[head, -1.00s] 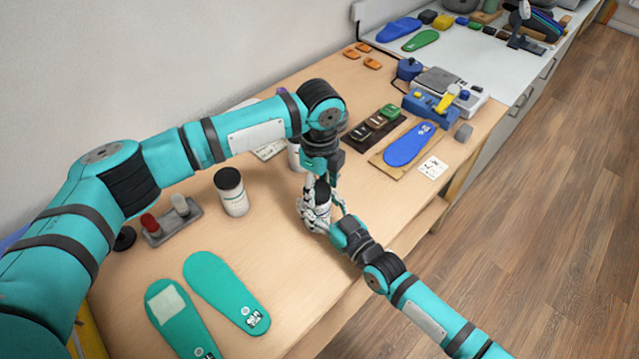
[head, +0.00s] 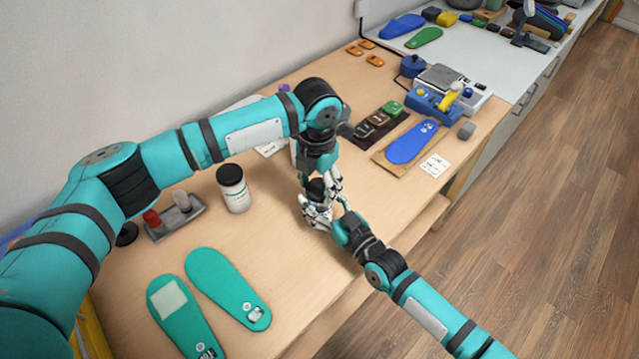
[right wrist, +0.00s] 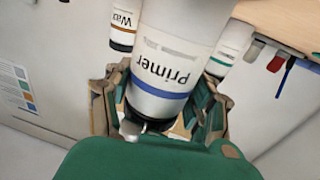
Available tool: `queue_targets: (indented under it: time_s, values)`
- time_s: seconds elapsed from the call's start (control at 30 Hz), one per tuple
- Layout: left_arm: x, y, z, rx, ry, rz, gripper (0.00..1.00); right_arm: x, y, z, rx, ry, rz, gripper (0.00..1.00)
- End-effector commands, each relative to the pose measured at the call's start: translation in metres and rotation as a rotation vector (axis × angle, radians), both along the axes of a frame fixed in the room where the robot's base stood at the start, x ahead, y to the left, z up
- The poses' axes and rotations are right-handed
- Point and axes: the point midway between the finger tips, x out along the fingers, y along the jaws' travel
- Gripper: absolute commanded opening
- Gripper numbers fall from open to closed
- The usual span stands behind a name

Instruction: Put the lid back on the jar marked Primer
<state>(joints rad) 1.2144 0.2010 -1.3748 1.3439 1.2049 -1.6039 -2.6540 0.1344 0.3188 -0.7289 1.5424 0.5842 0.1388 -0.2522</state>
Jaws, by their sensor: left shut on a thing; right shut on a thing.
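The Primer jar (right wrist: 172,65) is white with a blue band and fills the middle of the right wrist view, its label upside down. My right gripper (right wrist: 160,112) is shut on it, with a finger on either side. In the head view, the jar (head: 317,214) is partly hidden by the grippers near the table's front edge. A black lid (head: 315,188) shows at the top of the jar. My left gripper (head: 322,183) comes down from above and is shut on the lid. I cannot tell whether the lid is seated or just above the rim.
A closed jar with a black lid (head: 234,187) stands to the left. A blue insole (head: 410,143) on a board lies right. Another jar (right wrist: 126,22) shows in the right wrist view.

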Motion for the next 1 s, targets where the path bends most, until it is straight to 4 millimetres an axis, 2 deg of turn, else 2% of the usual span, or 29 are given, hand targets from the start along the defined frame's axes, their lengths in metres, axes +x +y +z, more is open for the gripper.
queue_targets:
  time_s: [0.1, 0.2, 0.6, 0.63, 0.77, 0.8, 1.0]
  values:
    - [0.0031, -0.0002, 0.0036, 0.004, -0.01, -0.242, 0.43, 0.0, -0.0004, -0.0004, -0.001, 0.001, 0.0, 0.0]
    - [0.0028, 0.0007, 0.0021, 0.003, -0.006, -0.344, 0.43, -0.0001, -0.0002, -0.0006, -0.001, 0.002, 0.0, 0.0]
    - [0.0021, 0.0014, 0.0006, -0.002, -0.001, -0.393, 0.43, -0.0002, 0.0, -0.0008, -0.001, 0.002, 0.0, 0.0]
    - [0.0021, 0.0014, 0.0006, -0.002, -0.001, -0.393, 0.59, -0.0002, 0.0, -0.0008, -0.001, 0.002, 0.0, 0.0]
    - [0.002, 0.0015, 0.0005, -0.002, -0.001, -0.393, 0.76, -0.0003, -0.0001, -0.0008, -0.001, 0.002, 0.0, 0.0]
    - [0.002, 0.0015, 0.0004, -0.001, -0.001, -0.392, 0.79, -0.0003, -0.0001, -0.0008, -0.001, 0.002, 0.0, 0.0]
    - [0.002, 0.0016, 0.0002, 0.0, -0.001, -0.392, 0.79, -0.0004, 0.0, -0.0008, -0.001, 0.002, 0.0, 0.0]
